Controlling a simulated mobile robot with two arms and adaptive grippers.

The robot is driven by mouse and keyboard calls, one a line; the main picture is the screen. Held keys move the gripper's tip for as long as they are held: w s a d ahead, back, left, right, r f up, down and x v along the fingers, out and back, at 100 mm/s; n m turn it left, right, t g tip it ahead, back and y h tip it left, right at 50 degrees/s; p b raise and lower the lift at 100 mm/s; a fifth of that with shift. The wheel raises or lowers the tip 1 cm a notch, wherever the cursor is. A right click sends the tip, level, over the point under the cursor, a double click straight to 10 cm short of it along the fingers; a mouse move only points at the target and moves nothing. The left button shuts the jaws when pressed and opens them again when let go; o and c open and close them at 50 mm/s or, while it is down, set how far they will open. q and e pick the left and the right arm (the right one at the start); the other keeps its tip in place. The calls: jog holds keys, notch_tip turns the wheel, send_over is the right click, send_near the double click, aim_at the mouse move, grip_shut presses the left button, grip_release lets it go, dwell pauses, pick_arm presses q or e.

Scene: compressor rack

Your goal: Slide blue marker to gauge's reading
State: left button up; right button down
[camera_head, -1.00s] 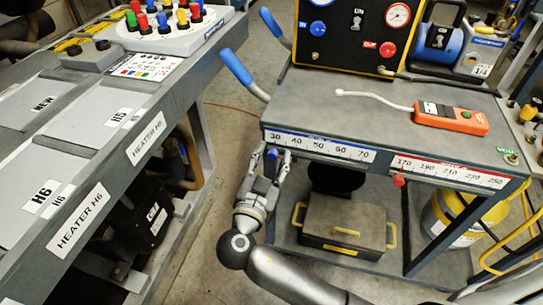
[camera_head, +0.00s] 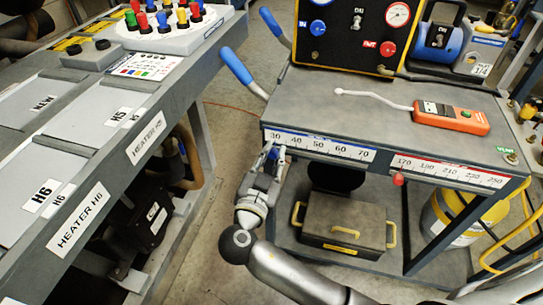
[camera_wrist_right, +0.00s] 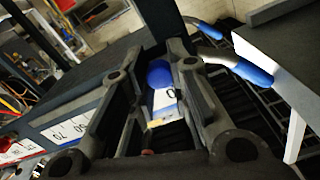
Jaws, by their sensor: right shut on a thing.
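The blue marker (camera_head: 274,153) sits on the blue scale strip (camera_head: 318,146) on the cart's front edge, by the 30 label at the left end. My right gripper (camera_head: 273,154) is shut on it. In the right wrist view the blue marker's round knob (camera_wrist_right: 160,74) shows between the fingers. At the panel's top edge, a dial above the blue knob (camera_head: 317,28) is almost wholly cut off, so its reading cannot be seen. My left gripper is not in view.
A red marker (camera_head: 398,179) sits under the red scale (camera_head: 448,173) at right. A red-ringed gauge (camera_head: 397,14) is on the black panel. An orange meter (camera_head: 450,117) lies on the cart top. Blue handles (camera_head: 236,66) jut out at left. A lidded box (camera_head: 345,222) stands below.

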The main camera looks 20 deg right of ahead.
jog(key=s+d, duration=0.1)
jog(key=d, duration=0.1)
jog(key=s+d+b, duration=0.1)
jog(key=d, duration=0.1)
jog(key=s+d+b, duration=0.1)
jog(key=s+d, duration=0.1)
jog(key=shift+s+d, duration=0.1)
jog(key=shift+d, duration=0.05)
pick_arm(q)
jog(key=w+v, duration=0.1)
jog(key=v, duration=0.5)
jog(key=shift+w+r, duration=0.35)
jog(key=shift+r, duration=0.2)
pick_arm(e)
jog(key=c, duration=1.3)
grip_release()
send_near(306, 154)
jog(key=v, duration=0.5)
jog(key=shift+s, duration=0.15)
